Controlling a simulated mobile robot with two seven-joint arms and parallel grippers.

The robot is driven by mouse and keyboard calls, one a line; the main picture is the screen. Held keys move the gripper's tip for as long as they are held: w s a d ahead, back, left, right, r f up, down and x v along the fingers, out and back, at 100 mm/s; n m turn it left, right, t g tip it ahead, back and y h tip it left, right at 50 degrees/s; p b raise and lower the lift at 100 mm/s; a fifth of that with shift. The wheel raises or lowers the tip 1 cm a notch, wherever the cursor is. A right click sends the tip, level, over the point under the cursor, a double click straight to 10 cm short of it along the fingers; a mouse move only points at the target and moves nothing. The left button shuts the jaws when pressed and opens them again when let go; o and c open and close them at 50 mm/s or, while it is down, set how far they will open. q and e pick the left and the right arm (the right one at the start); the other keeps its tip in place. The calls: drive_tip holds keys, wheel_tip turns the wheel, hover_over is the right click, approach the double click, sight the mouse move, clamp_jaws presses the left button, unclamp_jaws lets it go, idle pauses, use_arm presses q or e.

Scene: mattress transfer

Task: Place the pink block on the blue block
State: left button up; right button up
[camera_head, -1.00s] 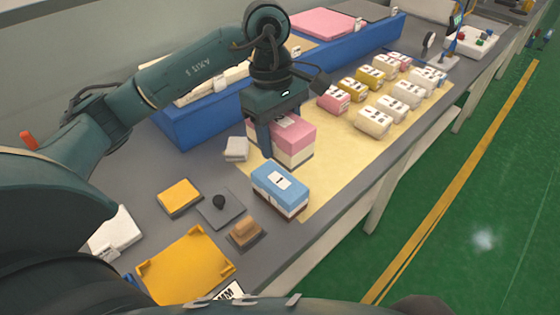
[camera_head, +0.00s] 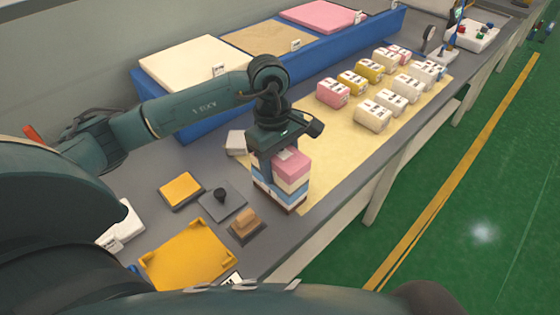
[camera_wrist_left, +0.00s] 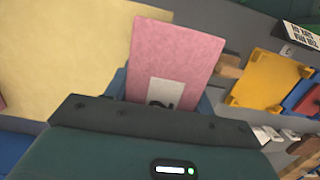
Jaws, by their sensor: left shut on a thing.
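The pink block (camera_head: 292,165), pink on top with a white lower part, sits directly over the blue block (camera_head: 268,186) in the head view. I cannot tell whether the two fully touch. My left gripper (camera_head: 278,172) points down and is shut on the pink block. In the left wrist view the pink block (camera_wrist_left: 175,60) fills the space between the fingers, with a white label on its top. Only edges of the blue block (camera_wrist_left: 118,84) show beneath it. My right gripper is not in view.
Several pink, yellow and white blocks (camera_head: 374,114) stand on the cream mat (camera_head: 335,150) to the right. A yellow tray (camera_head: 190,255), a yellow pad (camera_head: 181,190) and a black-knobbed plate (camera_head: 222,203) lie at the front left. A blue rack (camera_head: 230,105) with coloured slabs stands behind.

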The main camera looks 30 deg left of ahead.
use_arm(q)
drive_tip(key=o, duration=0.6)
drive_tip(key=shift+f, duration=0.1)
drive_tip(key=o, duration=0.4)
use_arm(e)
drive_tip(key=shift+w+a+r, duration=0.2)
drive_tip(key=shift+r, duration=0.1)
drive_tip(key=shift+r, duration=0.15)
use_arm(q)
drive_tip(key=r, duration=0.5)
drive_tip(key=shift+w+a+r, duration=0.2)
drive_tip(key=shift+a, duration=0.15)
drive_tip(key=r, duration=0.4)
drive_tip(key=r+b, duration=0.1)
drive_tip(key=r, duration=0.1)
drive_tip(key=shift+w+a, duration=0.1)
drive_tip(key=shift+a, duration=0.3)
drive_tip(key=shift+a+r, duration=0.1)
drive_tip(key=shift+r, duration=0.3)
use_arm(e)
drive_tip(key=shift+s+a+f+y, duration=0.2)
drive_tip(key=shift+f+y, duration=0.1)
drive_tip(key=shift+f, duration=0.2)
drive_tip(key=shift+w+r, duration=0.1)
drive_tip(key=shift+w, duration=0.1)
